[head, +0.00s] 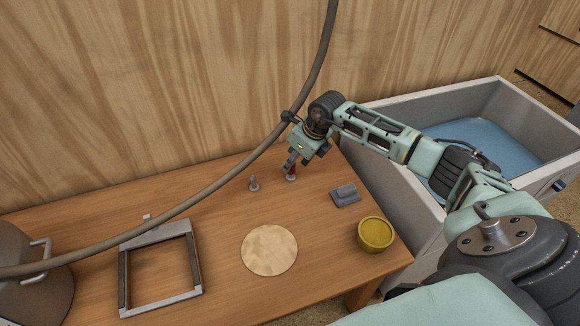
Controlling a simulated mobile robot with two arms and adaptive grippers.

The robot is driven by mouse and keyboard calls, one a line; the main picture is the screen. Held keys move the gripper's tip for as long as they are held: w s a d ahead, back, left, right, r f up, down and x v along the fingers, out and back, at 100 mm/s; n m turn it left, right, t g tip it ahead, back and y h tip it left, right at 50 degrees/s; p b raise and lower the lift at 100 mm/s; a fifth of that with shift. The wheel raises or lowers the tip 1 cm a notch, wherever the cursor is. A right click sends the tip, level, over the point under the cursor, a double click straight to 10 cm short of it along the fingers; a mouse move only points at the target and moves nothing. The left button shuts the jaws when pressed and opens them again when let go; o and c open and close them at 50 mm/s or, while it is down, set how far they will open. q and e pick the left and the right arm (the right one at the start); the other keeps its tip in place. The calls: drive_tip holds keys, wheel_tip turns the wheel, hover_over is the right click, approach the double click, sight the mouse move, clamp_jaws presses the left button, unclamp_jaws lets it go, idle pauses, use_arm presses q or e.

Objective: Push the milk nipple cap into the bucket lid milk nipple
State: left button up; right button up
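My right gripper (291,164) reaches in from the right and points down over the back of the wooden table. I cannot tell which of these two is the milk nipple cap. A dark metal bucket (30,285) with a pale handle is cut off at the left edge; no nipple on it is clear. My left gripper is not in view.
A grey square frame (123,280), a round wooden disc (269,250), a yellow bowl (375,234) and a grey block (345,195) lie on the table (220,220). A thick hose (225,178) hangs across the view. A water-filled basin (400,205) stands right.

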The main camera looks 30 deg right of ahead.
drive_tip(key=shift+x, duration=0.9)
drive_tip(key=shift+w+a+f, duration=0.15)
drive_tip(key=shift+f, duration=0.45)
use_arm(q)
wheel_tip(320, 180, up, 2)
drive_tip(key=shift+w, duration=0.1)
use_arm(e)
drive_tip(key=shift+c, duration=0.3)
drive_tip(key=c, duration=0.8)
drive_tip(key=shift+r, duration=0.15)
